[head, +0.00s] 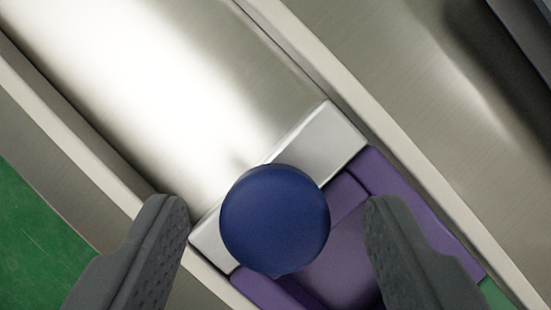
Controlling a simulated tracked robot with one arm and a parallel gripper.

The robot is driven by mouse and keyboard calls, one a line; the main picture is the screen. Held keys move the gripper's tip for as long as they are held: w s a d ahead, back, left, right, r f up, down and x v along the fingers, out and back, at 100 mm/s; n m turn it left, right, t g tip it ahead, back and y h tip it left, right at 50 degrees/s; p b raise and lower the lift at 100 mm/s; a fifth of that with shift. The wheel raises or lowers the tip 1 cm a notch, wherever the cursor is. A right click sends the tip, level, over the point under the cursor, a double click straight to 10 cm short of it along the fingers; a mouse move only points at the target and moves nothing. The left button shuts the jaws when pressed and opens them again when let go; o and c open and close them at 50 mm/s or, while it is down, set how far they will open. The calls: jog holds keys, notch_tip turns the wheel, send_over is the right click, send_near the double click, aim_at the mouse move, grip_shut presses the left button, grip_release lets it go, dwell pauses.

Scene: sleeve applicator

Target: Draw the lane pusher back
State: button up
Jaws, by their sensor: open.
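The lane pusher shows as a pale block (336,142) lying across a metal lane (215,75), with a round blue knob (274,218) on top. My gripper (275,215) is open, one dark finger on each side of the knob. A gap shows between each finger and the knob, so neither appears to touch it. A purple piece (345,245) lies in the lane against the lower right side of the block, partly hidden by the knob and the right finger.
Pale rails (400,150) run along both sides of the lane. A metal surface (430,80) lies beyond the right rail. A green surface (35,240) shows at the lower left. The lane above the block is bare.

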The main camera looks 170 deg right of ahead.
jog(key=shift+w+f, duration=0.2)
jog(key=shift+f, duration=0.25)
